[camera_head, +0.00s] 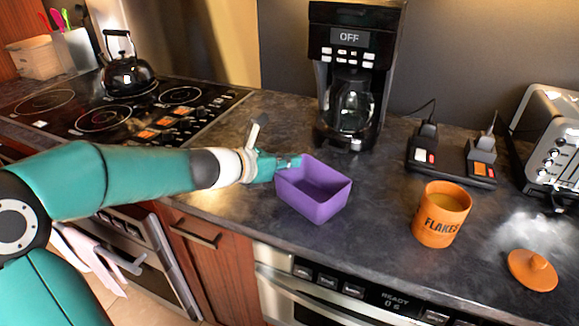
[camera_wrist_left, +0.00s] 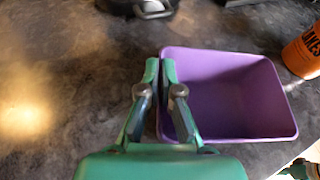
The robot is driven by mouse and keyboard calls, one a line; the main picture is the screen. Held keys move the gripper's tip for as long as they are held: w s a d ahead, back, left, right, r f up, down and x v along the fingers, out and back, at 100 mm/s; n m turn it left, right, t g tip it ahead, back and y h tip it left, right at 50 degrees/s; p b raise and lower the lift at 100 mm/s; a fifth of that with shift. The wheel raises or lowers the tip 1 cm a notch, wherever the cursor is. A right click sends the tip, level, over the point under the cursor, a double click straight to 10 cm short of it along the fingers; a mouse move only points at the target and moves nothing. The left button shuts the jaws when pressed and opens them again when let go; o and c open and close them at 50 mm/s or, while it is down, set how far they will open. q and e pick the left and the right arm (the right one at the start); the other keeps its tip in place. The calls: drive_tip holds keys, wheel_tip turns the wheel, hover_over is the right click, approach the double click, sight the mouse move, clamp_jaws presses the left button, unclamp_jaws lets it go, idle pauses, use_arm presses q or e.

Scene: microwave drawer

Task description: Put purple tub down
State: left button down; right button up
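The purple tub (camera_head: 318,200) is empty and upright, at the front middle of the counter. My left gripper (camera_head: 290,163) is at the tub's left wall. In the left wrist view, the fingers of my left gripper (camera_wrist_left: 161,75) are closed on the left rim of the tub (camera_wrist_left: 235,95), one finger outside and one inside. I cannot tell whether the tub's base touches the counter.
The dark counter (camera_head: 385,210) is clear around the tub. An orange FLAKES canister (camera_head: 440,222) stands to the right, with its orange lid (camera_head: 532,270) beyond. A coffee maker (camera_head: 352,90) stands behind, and a stove with a black kettle (camera_head: 125,75) is at left.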

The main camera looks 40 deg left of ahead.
use_arm(q)
drive_tip(key=c, duration=1.3)
unclamp_jaws()
drive_tip(key=shift+s, duration=0.1)
drive_tip(key=p+v, duration=0.2)
drive_tip(key=v, duration=1)
drive_tip(key=shift+r, duration=0.1)
